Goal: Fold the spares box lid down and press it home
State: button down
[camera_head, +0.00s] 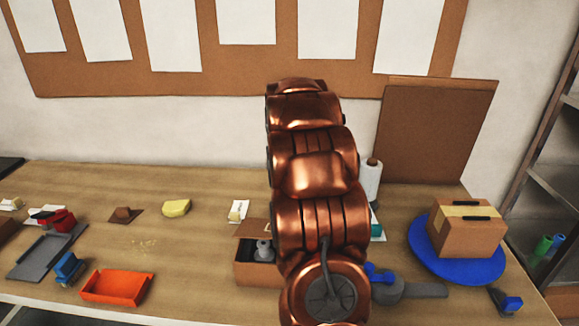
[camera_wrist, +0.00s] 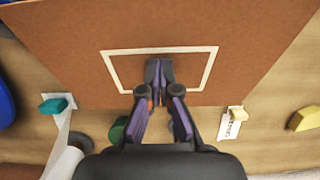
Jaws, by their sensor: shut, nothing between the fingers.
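The spares box is probably the brown open box (camera_head: 255,272) left of my arm on the bench in the head view, with a grey part (camera_head: 264,250) inside. A raised brown flap (camera_head: 250,229) shows at its back, and my arm hides its right side. In the wrist view a wide brown panel (camera_wrist: 240,75) with a white rectangular outline, apparently the lid, fills the upper middle. The head view hides my gripper behind my arm.
A white card (camera_wrist: 232,122), a yellow block (camera_wrist: 306,118), a teal piece (camera_wrist: 54,105) and a white roll (camera_wrist: 64,163) lie around the panel. A taped carton (camera_head: 465,235) sits on a blue disc (camera_head: 425,258) at right. An orange tray (camera_head: 117,287) is at front left.

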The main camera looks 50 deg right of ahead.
jog(key=shift+s+a+f, duration=0.2)
jog(key=shift+a+f, duration=0.05)
jog(key=shift+f, duration=0.2)
jog(key=shift+b+x, duration=1)
jog(key=shift+x, duration=0.45)
jog(key=shift+s+a+r, duration=0.1)
jog(key=shift+r, duration=1)
jog(key=shift+r, duration=0.1)
jog(key=shift+p+v, duration=0.8)
jog(key=shift+v, duration=2.1)
